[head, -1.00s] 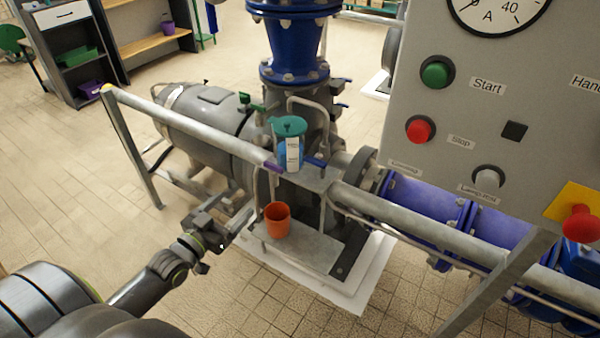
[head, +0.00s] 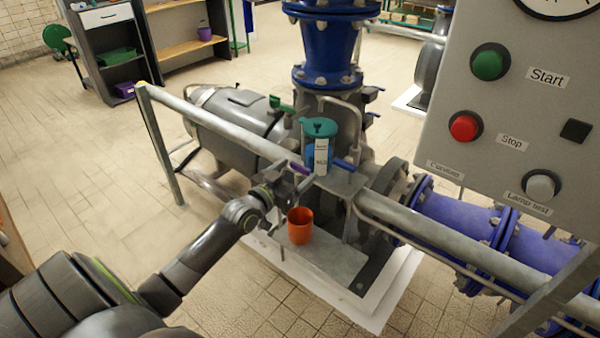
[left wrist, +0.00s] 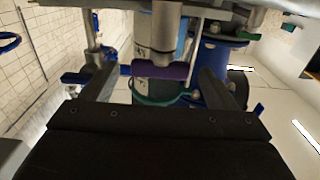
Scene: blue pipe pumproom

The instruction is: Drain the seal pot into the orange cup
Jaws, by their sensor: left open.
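The seal pot (head: 318,152) has a teal lid, a blue body and a white label, and stands upright on the pump frame's bracket. A purple handle (head: 299,168) sits at its left and a blue handle (head: 343,164) at its right. The orange cup (head: 300,228) stands upright on the grey base plate below. My left gripper (head: 300,180) is open, close to the purple handle and above the cup's left side. In the left wrist view the purple handle (left wrist: 160,70) shows between the spread fingers; contact cannot be told. My right gripper is out of view.
A grey rail (head: 225,127) runs across in front of the pump, near my left gripper. A control panel (head: 535,110) fills the right side. Blue pipes (head: 450,215) run right from the pump.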

